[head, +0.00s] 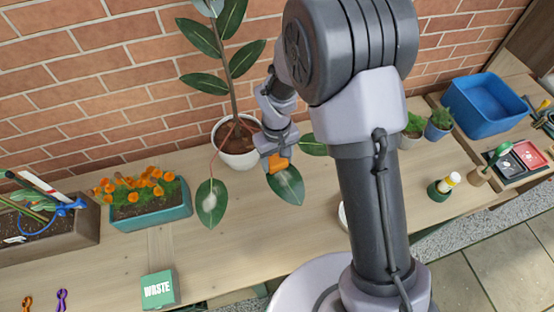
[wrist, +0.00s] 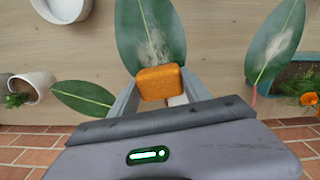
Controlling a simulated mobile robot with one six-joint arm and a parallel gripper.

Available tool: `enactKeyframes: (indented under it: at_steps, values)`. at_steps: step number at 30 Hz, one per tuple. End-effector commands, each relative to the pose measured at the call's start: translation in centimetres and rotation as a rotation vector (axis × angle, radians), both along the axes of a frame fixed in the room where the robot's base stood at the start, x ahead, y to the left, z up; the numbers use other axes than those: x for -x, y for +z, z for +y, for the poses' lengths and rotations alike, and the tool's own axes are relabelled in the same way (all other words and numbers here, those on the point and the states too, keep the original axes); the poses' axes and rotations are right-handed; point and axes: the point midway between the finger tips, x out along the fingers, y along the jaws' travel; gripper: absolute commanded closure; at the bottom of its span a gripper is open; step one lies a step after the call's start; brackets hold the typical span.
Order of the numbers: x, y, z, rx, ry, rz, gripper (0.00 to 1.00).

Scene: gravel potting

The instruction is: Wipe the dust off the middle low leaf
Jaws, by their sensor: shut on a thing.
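My gripper (head: 275,155) is shut on an orange sponge (wrist: 160,83). The middle low leaf (head: 287,187) lies under the sponge in the head view; in the wrist view it (wrist: 148,25) extends beyond the sponge, with a pale dust patch along its middle. The sponge overlaps the leaf's lower end in the wrist view; I cannot tell whether they touch. Another low leaf (head: 211,203), at left in the head view, carries a pale dust patch too. A third low leaf (head: 312,145) at right looks clean in the wrist view (wrist: 82,97). The plant's white pot (head: 237,159) is partly behind my gripper.
A teal planter of orange flowers (head: 150,213) and a brown trough (head: 80,240) stand at left. A green waste box (head: 160,289) stands at the front. Small potted plants (head: 438,128) and a blue bin (head: 487,103) are at right. The brick wall (head: 100,80) is behind.

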Motion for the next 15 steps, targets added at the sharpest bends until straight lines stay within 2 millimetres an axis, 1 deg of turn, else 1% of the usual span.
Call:
enactKeyframes:
  at_steps: [2,3,15]
  values:
    - [-0.4,1.9,0.2,-0.004,0.002,-0.013,0.82]
    - [-0.4,2.4,0.2,-0.003,0.001,-0.012,0.82]
    - [-0.5,5.9,0.3,-0.002,-0.003,-0.009,0.82]
